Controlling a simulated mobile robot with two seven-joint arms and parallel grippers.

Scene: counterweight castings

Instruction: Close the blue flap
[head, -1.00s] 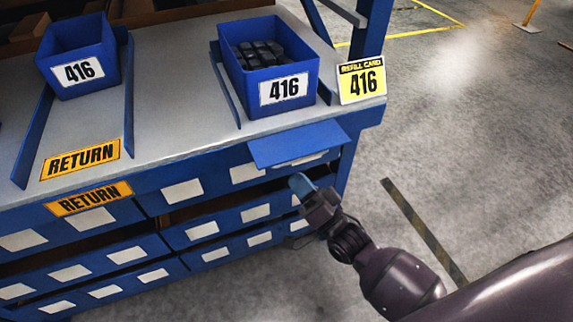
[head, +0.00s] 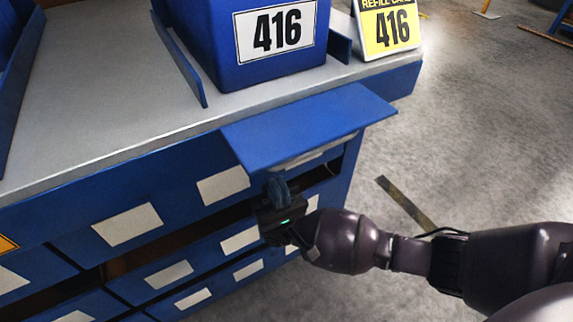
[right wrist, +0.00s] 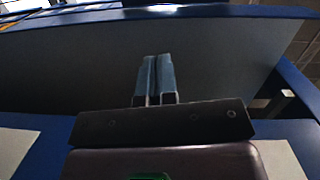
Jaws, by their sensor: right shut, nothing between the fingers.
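The blue flap (head: 310,125) sticks out roughly level from the front of the blue cabinet, below the worktop edge, so it stands open. My right gripper (head: 277,188) is shut and empty, with its fingertips pointing up just under the flap's near left part. In the right wrist view the shut fingers (right wrist: 156,75) stand in front of a dark panel (right wrist: 225,60), which looks like the flap's underside. I cannot tell whether the fingertips touch it. My left gripper is not in view.
A blue bin labelled 416 (head: 240,75) stands on the grey worktop (head: 110,95) above the flap. A yellow refill card (head: 388,28) stands at the right corner. Drawer fronts with white labels (head: 128,225) lie below.

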